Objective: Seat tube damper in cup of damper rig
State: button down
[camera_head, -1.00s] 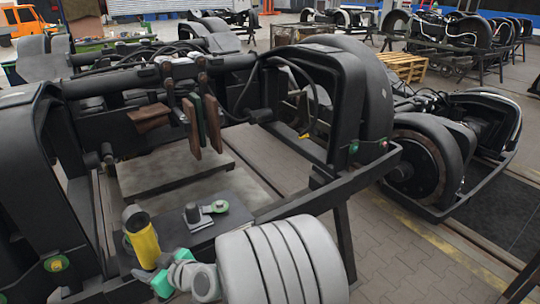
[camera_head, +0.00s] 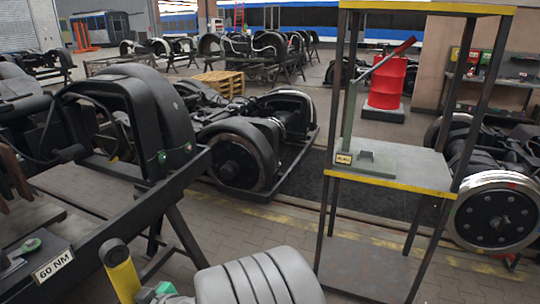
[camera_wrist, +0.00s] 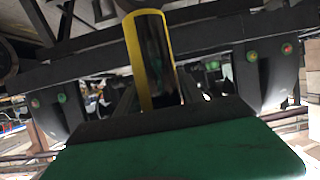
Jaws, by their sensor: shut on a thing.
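The tube damper (camera_head: 124,277), a yellow tube with a dark end, stands tilted at the lower left of the head view. It also shows in the wrist view (camera_wrist: 143,55), rising between the fingers. My gripper (camera_wrist: 158,98) is shut on it; in the head view the fingers are mostly cut off by the bottom edge. What looks like the damper rig (camera_head: 348,128), a green post with a red-tipped lever and a base plate, stands on a yellow-edged shelf stand right of centre, well away from the damper. A low block (camera_head: 367,156) sits on its plate; I cannot tell whether this is the cup.
A bogie frame (camera_head: 150,200) with a bench plate marked 60 NM (camera_head: 53,264) is at the left, close to the damper. The stand's dark uprights (camera_head: 465,100) flank the rig. Another bogie (camera_head: 490,190) is behind at right. Paved floor lies between.

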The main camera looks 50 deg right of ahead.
aim_at(366, 160)
jog(key=z, duration=0.6)
jog(key=i, duration=0.45)
jog(key=z, duration=1.25)
jog(key=i, duration=1.2)
jog(key=z, duration=0.5)
